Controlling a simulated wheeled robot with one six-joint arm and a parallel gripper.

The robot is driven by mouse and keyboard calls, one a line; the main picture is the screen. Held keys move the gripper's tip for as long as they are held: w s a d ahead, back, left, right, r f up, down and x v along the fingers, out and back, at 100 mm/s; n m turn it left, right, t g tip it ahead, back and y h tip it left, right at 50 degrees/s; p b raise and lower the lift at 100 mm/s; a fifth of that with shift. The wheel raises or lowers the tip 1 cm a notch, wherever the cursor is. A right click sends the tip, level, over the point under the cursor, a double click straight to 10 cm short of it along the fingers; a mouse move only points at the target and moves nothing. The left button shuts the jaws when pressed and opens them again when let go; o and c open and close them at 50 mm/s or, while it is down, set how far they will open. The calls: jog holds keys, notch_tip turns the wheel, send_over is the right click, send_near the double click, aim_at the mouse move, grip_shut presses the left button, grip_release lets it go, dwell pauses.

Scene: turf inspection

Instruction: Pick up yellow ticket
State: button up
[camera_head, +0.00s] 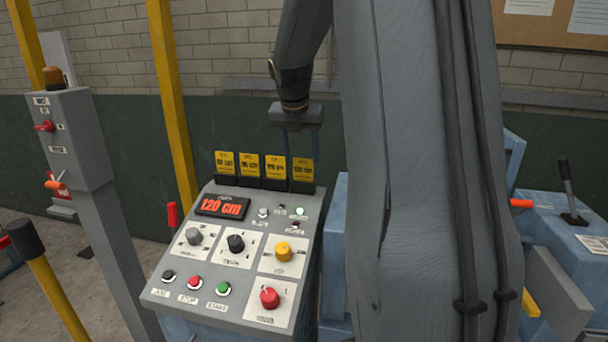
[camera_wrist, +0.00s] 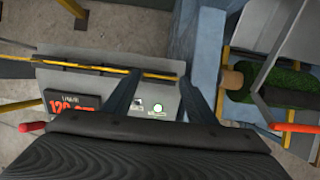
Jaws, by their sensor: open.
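Several yellow tickets stand upright in a row of black holders along the back edge of the grey control console. The rightmost yellow ticket (camera_head: 303,169) is just below my gripper (camera_head: 301,152) in the head view. My gripper is open and empty, its fingers pointing down. In the wrist view the tickets show edge-on as a thin yellow line (camera_wrist: 100,68). The right end of that line lies between my open fingertips (camera_wrist: 162,79) in the picture. I cannot tell how much height separates the fingertips from the ticket.
The console (camera_head: 155,292) has a red "120 cm" display (camera_head: 222,207), knobs and buttons in front of the tickets. A yellow post (camera_head: 172,100) rises left of the row. Blue machinery (camera_head: 333,240) stands close on the right. A dark green and brick wall is behind.

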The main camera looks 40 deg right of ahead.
aim_at(303, 161)
jog(key=shift+p+x, duration=0.75)
jog(key=shift+x, duration=1.45)
jog(key=shift+s, duration=0.15)
jog(key=c, duration=0.7)
